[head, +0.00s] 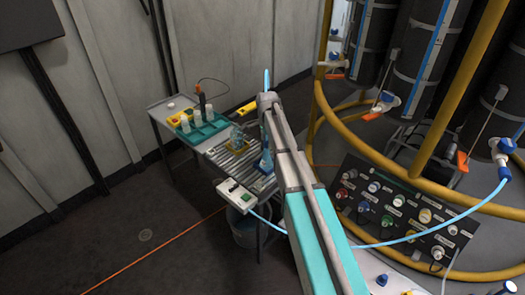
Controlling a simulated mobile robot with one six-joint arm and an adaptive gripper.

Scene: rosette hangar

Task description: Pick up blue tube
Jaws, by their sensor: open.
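A thin light-blue tube (375,242) runs in a loose curve from beside the white control box, passes by my arm and rises to a blue fitting at the right. A short blue upright piece (266,80) shows just above the end of my arm; I cannot tell what it belongs to. My gripper (268,102) is at the far end of my arm, over the right part of the bench. It is open, but its jaws are small and mostly hidden. I see nothing held in it.
A metal bench (228,152) carries a teal tray (203,131), yellow pieces and bottles. A white control box (237,193) is at its front edge, above a bucket (243,230). A yellow rail (384,158) and black connector panel (395,210) crowd the right.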

